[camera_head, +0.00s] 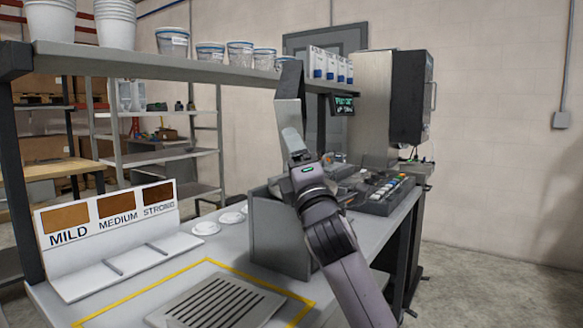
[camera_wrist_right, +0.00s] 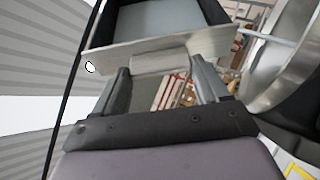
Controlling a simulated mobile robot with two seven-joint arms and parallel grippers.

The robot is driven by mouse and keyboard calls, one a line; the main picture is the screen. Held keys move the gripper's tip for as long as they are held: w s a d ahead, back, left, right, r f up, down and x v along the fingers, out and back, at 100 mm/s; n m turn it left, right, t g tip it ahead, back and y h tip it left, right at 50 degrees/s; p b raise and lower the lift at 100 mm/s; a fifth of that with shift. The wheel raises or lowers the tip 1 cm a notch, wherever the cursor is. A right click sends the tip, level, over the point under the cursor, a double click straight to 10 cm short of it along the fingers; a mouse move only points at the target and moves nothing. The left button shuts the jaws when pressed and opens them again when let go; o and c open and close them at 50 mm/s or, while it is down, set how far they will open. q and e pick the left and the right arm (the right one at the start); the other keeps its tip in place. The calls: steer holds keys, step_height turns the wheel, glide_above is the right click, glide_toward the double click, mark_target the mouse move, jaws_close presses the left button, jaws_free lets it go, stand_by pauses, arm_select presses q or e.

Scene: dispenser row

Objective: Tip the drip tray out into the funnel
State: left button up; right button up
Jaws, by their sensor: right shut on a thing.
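My right gripper (camera_wrist_right: 165,88) is shut on the drip tray, its two fingers on either side of the tray's pale front lip (camera_wrist_right: 150,58). The tray's dark-rimmed, grey inside shows at the top of the right wrist view. In the head view my right arm rises from the bottom, and the tray (camera_head: 291,82) is held up on end as a narrow grey shape above the gripper (camera_head: 293,145). A curved silver surface (camera_wrist_right: 287,62) stands at the right of the wrist view; I cannot tell whether it is the funnel. My left gripper is out of view.
A slotted grate (camera_head: 220,302) lies inside a yellow outline on the counter. A sample board (camera_head: 110,235) stands at left. A shelf (camera_head: 130,62) with cups runs overhead, close to the raised tray. A grey box (camera_head: 275,240) and button panel (camera_head: 380,195) stand near the arm.

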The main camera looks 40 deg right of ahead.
steer(key=shift+s+d+f+m+g+h+b, duration=0.1)
steer(key=shift+s+m+g+h+b, duration=0.05)
steer(key=shift+m+h+b, duration=0.85)
steer(key=shift+s+d+f+m+g+h+b, duration=0.1)
steer(key=shift+s+m+g+h+b, duration=0.05)
steer(key=shift+m+h+b, duration=0.85)
steer(key=shift+d+r+m+b, duration=0.1)
steer(key=shift+m+b, duration=0.35)
steer(key=shift+m, duration=0.25)
steer(key=shift+s+h, duration=0.1)
steer(key=shift+h, duration=0.3)
steer(key=shift+r, duration=0.1)
